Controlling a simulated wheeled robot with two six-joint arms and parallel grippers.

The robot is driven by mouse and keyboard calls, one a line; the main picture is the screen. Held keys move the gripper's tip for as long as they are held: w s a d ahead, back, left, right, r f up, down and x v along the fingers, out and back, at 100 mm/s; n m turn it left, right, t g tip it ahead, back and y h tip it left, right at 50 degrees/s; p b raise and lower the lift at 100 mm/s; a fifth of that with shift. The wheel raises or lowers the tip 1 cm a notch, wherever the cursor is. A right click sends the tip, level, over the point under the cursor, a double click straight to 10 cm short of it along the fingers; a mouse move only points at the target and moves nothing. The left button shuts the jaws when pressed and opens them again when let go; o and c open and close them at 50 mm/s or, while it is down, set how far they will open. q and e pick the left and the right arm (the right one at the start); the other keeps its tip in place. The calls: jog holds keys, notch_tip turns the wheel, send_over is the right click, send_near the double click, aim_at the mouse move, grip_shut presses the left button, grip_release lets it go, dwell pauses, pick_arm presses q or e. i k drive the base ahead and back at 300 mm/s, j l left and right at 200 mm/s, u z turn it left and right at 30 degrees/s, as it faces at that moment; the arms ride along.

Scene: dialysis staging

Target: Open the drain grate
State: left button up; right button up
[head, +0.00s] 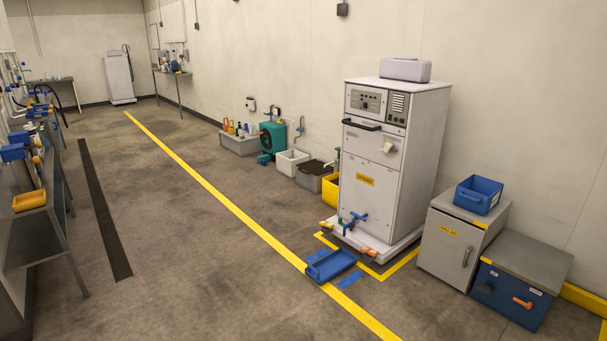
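A long, narrow, dark drain grate (103,215) lies in the concrete floor on the left side of the head view. It runs from the near floor toward the back of the room, and it looks flush with the floor. No gap or raised part shows along it. A grey bin (314,181) by the right wall also has a dark, grate-like top (316,167); I cannot tell what that top is. Neither of my grippers is in view.
A metal bench (37,220) with bottles and bins stands left of the grate. A yellow line (207,191) crosses the floor. A blue tray (331,265) lies by the white machine (378,190). A grey cabinet (446,247) and blue box (507,299) stand right. Floor around the grate is clear.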

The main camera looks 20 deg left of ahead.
aim_at(315, 166)
jog(key=i+j+u, duration=0.2)
jog(key=i+u, duration=0.15)
jog(key=i, duration=0.15)
jog(key=i+u, duration=0.4)
jog(key=i+j+u, duration=0.25)
jog(key=i+u, duration=0.15)
jog(key=i, duration=0.3)
jog(key=i+u, duration=0.45)
jog(key=i, duration=0.25)
jog(key=i+l+u, duration=0.15)
jog(key=i+u, duration=0.25)
jog(key=i, duration=0.3)
jog(key=i+z, duration=0.2)
jog(key=i, duration=0.3)
jog(key=i+z, duration=0.2)
jog(key=i, duration=0.3)
jog(key=i+j+z, duration=0.2)
jog(key=i, duration=0.3)
jog(key=i+j+z, duration=0.2)
jog(key=i, duration=0.3)
